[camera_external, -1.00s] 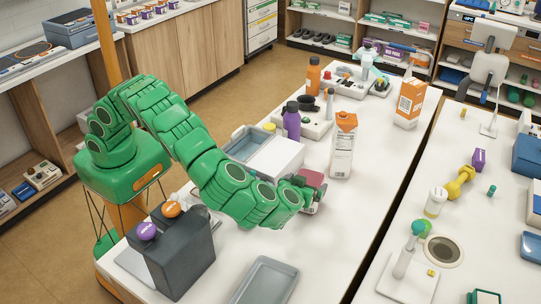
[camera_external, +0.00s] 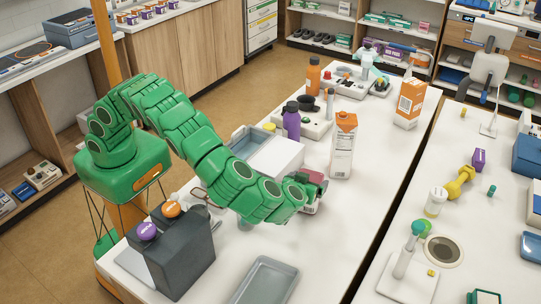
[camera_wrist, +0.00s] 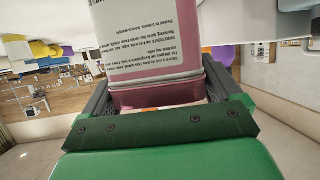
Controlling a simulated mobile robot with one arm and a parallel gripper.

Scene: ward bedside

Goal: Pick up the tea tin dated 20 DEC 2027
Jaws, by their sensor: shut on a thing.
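My gripper (camera_external: 303,187) is shut on a dark pink tin with a white printed label. The held tin (camera_external: 313,190) shows partly beyond the green wrist in the external view. In the wrist view the tin (camera_wrist: 155,95) sits between the two dark jaws, its white label covered in small upside-down text. I cannot read a date on the visible part of the label. In the external view the tin is over the white table (camera_external: 315,245); I cannot tell whether its underside touches the top.
A white carton with an orange top (camera_external: 343,145) stands just beyond the tin. A white box with a grey tray (camera_external: 262,152) and a purple bottle (camera_external: 291,122) are behind my wrist. A dark box (camera_external: 172,255) and a grey tray (camera_external: 264,282) are at the front.

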